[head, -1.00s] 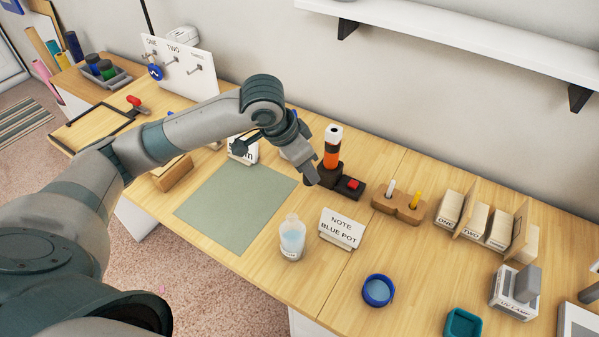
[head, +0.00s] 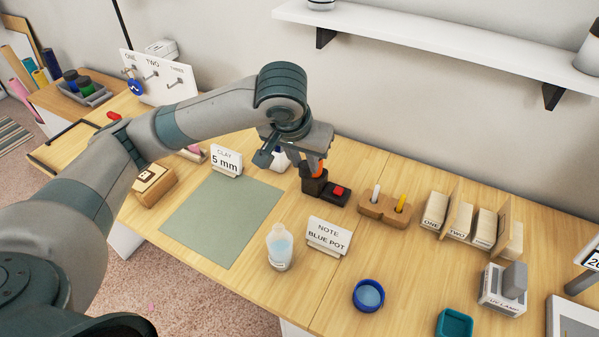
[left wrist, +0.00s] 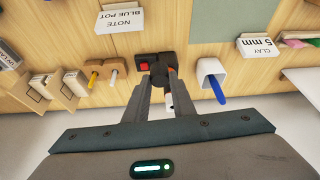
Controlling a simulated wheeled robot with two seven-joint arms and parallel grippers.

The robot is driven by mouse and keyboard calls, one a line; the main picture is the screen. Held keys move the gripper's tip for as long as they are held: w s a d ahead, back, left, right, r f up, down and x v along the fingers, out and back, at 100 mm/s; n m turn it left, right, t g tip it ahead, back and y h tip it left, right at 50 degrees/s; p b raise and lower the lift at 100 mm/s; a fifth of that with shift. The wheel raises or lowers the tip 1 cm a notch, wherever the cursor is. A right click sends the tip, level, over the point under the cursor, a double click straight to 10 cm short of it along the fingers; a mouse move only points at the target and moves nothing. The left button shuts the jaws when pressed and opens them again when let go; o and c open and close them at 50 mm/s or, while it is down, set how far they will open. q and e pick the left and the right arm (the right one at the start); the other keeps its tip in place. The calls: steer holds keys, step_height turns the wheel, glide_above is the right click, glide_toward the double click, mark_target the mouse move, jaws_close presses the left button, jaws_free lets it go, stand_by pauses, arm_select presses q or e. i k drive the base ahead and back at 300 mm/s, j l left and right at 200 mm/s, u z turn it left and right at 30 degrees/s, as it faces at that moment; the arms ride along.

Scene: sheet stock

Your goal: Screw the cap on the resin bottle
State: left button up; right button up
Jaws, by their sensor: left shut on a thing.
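I cannot make out a separate cap in either view. My left gripper (head: 313,158) is over the black holder (head: 314,183), behind the bottle and well apart from it. It is shut on the orange-and-black tool (head: 316,167) with a white top, which stands in that holder. The left wrist view shows the fingers (left wrist: 161,84) at the tool, with its white end between them. The gripper hides most of the tool in the head view. My right gripper is not in view.
A note sign (head: 328,236) reading BLUE POT stands right of the bottle. A blue pot (head: 369,296) is at the front. A wooden pen stand (head: 384,210) is right of the holder. A white cup (left wrist: 211,70) with a blue stick is beside the gripper. The green mat (head: 220,220) is clear.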

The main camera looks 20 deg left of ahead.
mark_target(280, 241)
steer(key=k+j+z, duration=0.15)
steer(key=k+j, duration=1.1)
steer(key=k, duration=0.05)
